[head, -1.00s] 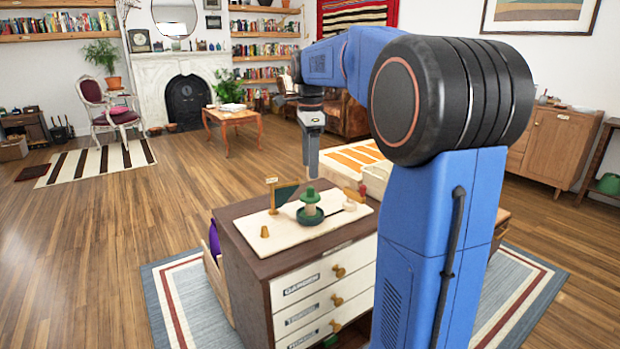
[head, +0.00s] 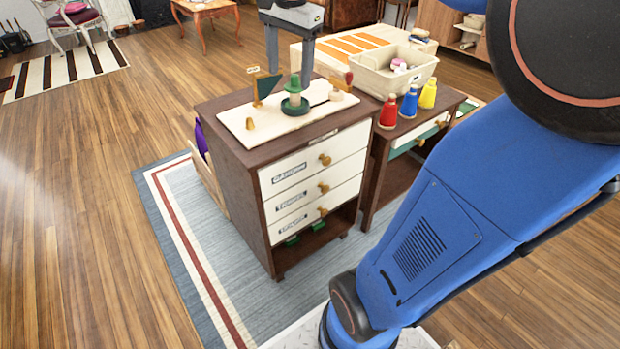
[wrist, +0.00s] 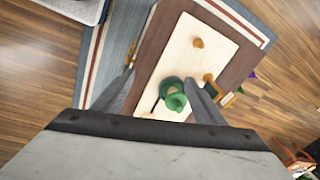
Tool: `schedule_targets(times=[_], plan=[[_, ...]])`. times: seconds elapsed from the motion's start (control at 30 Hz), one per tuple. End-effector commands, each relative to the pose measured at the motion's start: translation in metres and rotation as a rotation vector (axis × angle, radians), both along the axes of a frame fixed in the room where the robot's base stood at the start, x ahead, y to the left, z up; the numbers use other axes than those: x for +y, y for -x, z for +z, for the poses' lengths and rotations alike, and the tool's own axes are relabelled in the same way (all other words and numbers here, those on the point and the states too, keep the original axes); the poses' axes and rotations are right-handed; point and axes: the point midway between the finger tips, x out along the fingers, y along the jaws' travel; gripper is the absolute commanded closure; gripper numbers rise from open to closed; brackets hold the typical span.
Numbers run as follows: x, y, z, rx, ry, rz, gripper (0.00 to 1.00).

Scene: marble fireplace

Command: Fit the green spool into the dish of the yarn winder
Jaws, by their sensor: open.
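The green spool (head: 295,82), with a green top and a pale body, stands upright at the dark green dish (head: 294,106) of the yarn winder. I cannot tell whether it is fully seated. The winder's pale board (head: 262,126) lies on a dark wooden cabinet. My gripper (head: 289,76) is open and empty, pointing down above the board, its fingers on either side of the spool's top in the head view. In the wrist view the spool (wrist: 177,103) and the dish (wrist: 165,86) show between the fingers, nearer the right one. No contact is visible.
A dark green plate (head: 267,88) on a post and a small wooden peg (head: 250,124) stand on the board. Red (head: 389,112), blue (head: 409,102) and yellow (head: 428,95) spools stand on the lower table at right, by a cream bin (head: 370,77). Floor at left is clear.

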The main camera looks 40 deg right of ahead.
Motion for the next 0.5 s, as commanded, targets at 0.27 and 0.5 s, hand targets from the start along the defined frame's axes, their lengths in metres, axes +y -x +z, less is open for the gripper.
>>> schedule_targets(times=[0.27,0.5], plan=[[0.040,0.079,-0.046,-0.085,0.091,0.451,0.36],[0.064,0.141,-0.098,-0.155,0.194,0.831,0.36]])
